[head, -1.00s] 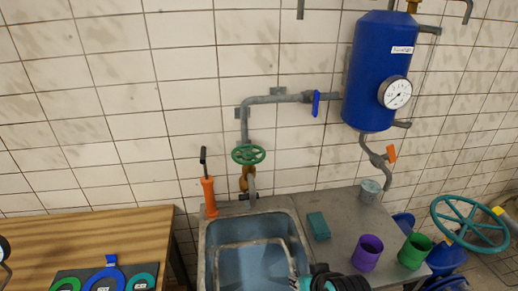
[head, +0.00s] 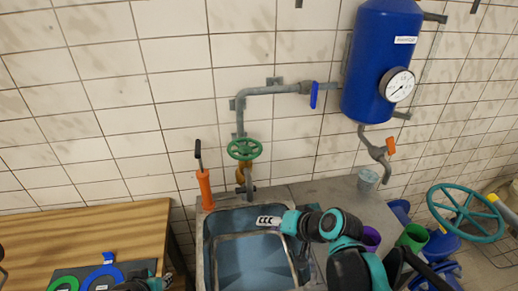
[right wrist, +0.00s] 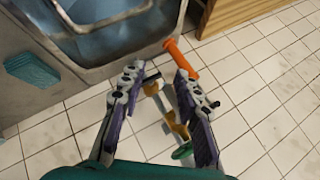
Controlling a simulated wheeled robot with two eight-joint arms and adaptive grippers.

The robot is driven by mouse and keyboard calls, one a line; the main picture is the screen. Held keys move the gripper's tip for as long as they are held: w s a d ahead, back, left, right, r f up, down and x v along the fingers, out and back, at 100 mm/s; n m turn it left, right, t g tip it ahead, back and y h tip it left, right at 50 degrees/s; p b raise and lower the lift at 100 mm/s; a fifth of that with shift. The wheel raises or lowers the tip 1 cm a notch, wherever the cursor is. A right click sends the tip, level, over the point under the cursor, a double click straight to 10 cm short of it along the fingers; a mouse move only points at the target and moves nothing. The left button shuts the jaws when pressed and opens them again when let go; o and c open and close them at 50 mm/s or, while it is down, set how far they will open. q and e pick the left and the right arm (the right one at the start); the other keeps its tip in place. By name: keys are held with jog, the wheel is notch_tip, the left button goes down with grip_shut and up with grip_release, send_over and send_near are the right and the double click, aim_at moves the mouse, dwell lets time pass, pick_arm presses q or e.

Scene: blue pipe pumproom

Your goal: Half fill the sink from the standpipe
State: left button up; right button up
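The sink (head: 214,262) is a grey metal basin with a blue-looking inside; I cannot tell whether it holds water. The standpipe (head: 241,115) comes along the wall and down to a green handwheel (head: 244,149) above a brass valve and a spout (head: 248,184) at the sink's back edge. No stream shows. My right gripper (head: 262,221) is over the sink, in front of and below the handwheel. In the right wrist view its fingers (right wrist: 158,88) are apart and empty, with the handwheel (right wrist: 182,152) beyond them.
An orange tool (head: 204,188) stands at the sink's back left corner. A blue tank with gauge (head: 398,84) and a blue lever (head: 314,95) are on the wall. A teal sponge (right wrist: 32,72) lies beside the sink.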

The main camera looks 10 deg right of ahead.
jog(key=w+d+r+m+t+y+p, duration=0.1)
jog(key=w+r+m+t+y+p, duration=0.15)
jog(key=w+r, duration=0.5)
jog(key=m+t+y, duration=0.3)
send_near(260, 150)
jog(key=w+a+f, duration=0.1)
jog(key=w+a, duration=0.1)
jog(key=x, duration=0.7)
jog(key=shift+w, duration=0.25)
grip_shut()
